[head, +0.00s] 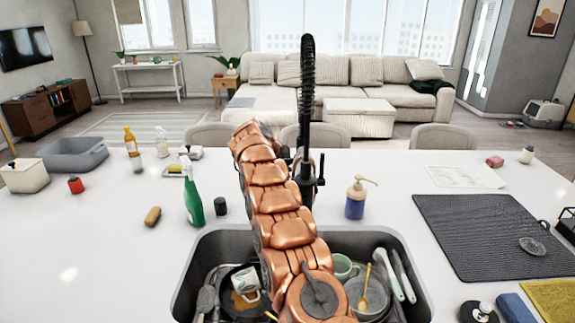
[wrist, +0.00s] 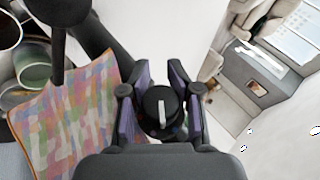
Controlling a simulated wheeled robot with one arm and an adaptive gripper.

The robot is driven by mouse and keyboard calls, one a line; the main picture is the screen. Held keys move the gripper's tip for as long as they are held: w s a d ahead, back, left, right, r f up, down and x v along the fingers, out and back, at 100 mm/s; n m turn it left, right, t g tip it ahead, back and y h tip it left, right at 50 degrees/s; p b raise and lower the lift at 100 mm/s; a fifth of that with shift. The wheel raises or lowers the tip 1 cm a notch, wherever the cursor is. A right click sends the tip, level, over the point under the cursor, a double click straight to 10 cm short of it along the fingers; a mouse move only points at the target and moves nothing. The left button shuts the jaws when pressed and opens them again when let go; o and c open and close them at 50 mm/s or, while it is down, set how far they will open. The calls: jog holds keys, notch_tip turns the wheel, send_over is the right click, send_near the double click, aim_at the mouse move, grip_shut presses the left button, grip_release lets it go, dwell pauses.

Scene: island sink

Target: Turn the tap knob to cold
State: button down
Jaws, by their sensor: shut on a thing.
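The black tap (head: 307,90) with its coiled spring hose stands upright behind the sink in the head view. The tap knob (wrist: 162,110) shows in the wrist view as a round black cap with a white pointer line, nearly upright in the picture. My gripper (wrist: 160,98) is shut on the knob, one finger on each side. In the head view my copper arm covers the knob and the gripper.
The sink (head: 408,255) holds dishes, a pan and utensils. A checked cloth (wrist: 70,115) lies left of the gripper in the wrist view. A green spray bottle (head: 193,195) and a soap dispenser (head: 356,198) flank my arm. A dark drying mat (head: 470,230) lies right.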

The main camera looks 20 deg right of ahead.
dwell(0.8)
jog(key=c, duration=1)
grip_release()
jog(key=shift+s, duration=0.1)
jog(key=shift+r, duration=0.1)
jog(key=v, duration=1.2)
jog(key=shift+a, duration=0.1)
jog(key=shift+c, duration=0.3)
